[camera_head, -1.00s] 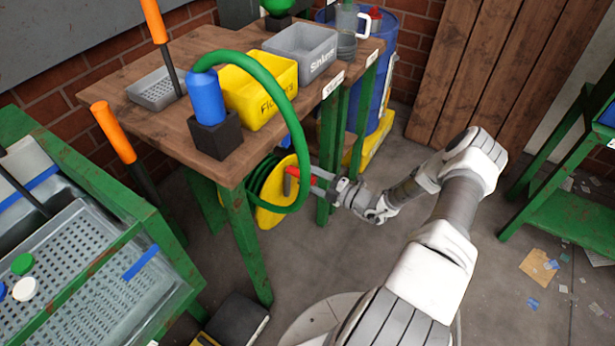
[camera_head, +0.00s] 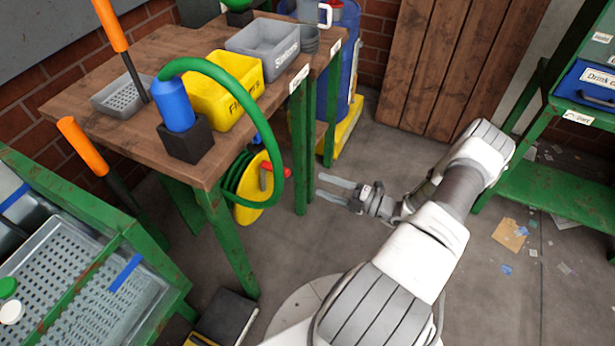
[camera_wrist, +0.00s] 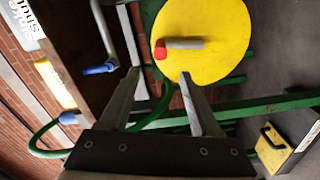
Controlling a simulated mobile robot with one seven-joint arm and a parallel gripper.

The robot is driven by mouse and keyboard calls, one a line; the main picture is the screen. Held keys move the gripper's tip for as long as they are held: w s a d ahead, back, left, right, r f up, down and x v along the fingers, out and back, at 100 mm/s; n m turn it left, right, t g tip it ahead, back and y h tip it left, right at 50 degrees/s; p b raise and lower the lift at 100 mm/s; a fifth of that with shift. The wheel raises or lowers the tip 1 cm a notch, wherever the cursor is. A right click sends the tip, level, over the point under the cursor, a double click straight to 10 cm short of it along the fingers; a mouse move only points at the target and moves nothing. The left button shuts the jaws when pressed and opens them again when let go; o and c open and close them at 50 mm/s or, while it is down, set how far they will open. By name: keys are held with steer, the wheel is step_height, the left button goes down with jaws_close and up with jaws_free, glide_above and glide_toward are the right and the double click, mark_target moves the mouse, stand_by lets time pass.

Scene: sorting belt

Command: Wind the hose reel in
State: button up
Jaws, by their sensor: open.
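The hose reel is a yellow disc (camera_head: 251,203) with green hose (camera_head: 272,145) coiled behind it, under the wooden table's front corner. Its crank has a grey arm and a red handle (camera_head: 275,170). The hose loops from the reel up over the table edge to a blue nozzle (camera_head: 176,104) standing in a black block (camera_head: 187,140). My gripper (camera_head: 320,187) is open and empty, to the right of the reel and apart from the handle. In the wrist view, the yellow disc (camera_wrist: 222,55) and red handle (camera_wrist: 160,51) lie beyond my open fingertips (camera_wrist: 159,77).
A green table leg (camera_head: 300,150) stands between the reel and my gripper in the head view. A yellow bin (camera_head: 222,107) and a grey bin (camera_head: 265,49) sit on the table (camera_head: 130,125). A green shelf (camera_head: 555,195) stands at right. The floor between is mostly clear.

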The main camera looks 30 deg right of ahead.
steer(key=shift+v, duration=1.4)
steer(key=n+b, duration=0.4)
steer(key=n, duration=1.7)
glide_toward(266, 164)
steer(key=x, duration=0.5)
steer(key=f+x, duration=0.1)
steer(key=x, duration=0.2)
steer(key=shift+w+d, duration=0.1)
steer(key=shift+w, duration=0.15)
jaws_close()
